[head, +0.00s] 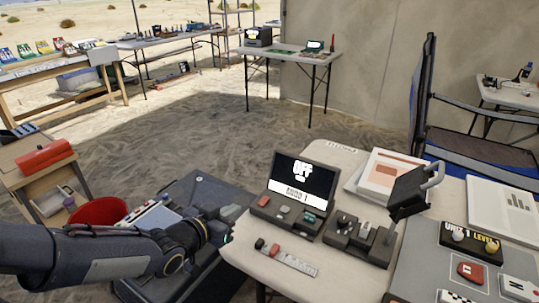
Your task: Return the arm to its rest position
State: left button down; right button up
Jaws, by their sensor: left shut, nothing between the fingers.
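My left arm comes in from the lower left, and my left gripper (226,223) is at the near left edge of the white table (290,283). Its fingers are small and dark in this view; they are shut with nothing held. My right gripper does not show.
A ruler-like strip (288,260) lies at the table's front left. A black lever device (408,192), papers (390,172) and a button board (470,270) fill the right. A red bucket (98,211) stands behind my left arm. Sandy floor lies beyond.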

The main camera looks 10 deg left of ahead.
pick_arm(q)
jog(key=s+a+n+g+y, duration=0.4)
jog(key=s+a, duration=0.1)
jog(key=s, duration=0.7)
jog(key=s+d+f+n+g+h, duration=0.1)
jog(key=s+d+n+g+h, duration=0.25)
jog(key=s, duration=0.95)
notch_tip(320, 180, up, 14)
jog(key=d+m+p, duration=0.1)
jog(key=m+p, duration=0.1)
jog(key=p, duration=1.2)
jog(key=shift+y, duration=0.35)
jog(key=shift+w+d+g, duration=0.1)
jog(key=shift+g, duration=0.15)
